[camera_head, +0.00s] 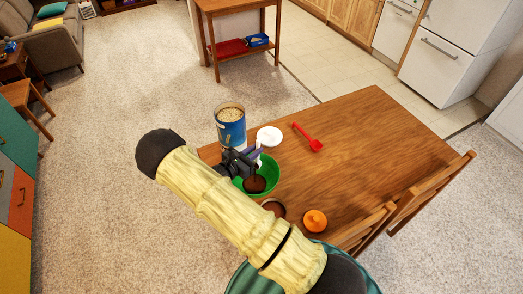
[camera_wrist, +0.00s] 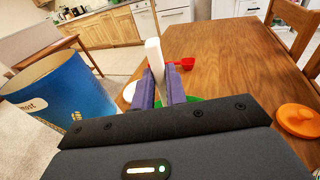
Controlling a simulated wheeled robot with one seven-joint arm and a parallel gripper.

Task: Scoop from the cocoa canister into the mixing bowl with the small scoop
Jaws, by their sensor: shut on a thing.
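My gripper (camera_head: 255,157) is shut on the white handle of the small scoop (camera_wrist: 154,58), which stands up between the purple fingers in the wrist view. The scoop's bowl is hidden. My gripper is over the far left part of the green mixing bowl (camera_head: 273,170). Brown powder (camera_head: 256,185) shows within the bowl's outline; I cannot tell whether some is falling. The bowl's green edge also shows in the wrist view (camera_wrist: 191,99). The cocoa canister (camera_head: 274,207) is open, with brown contents, just in front of the bowl and partly hidden by my arm.
A tall blue canister (camera_head: 231,130) with pale grains stands behind my gripper, close at left in the wrist view. A white lid (camera_head: 269,137), a red scoop (camera_head: 314,144) and an orange lid (camera_head: 315,220) lie on the table (camera_head: 370,135). The table's right side is clear; chairs stand at its near edge.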

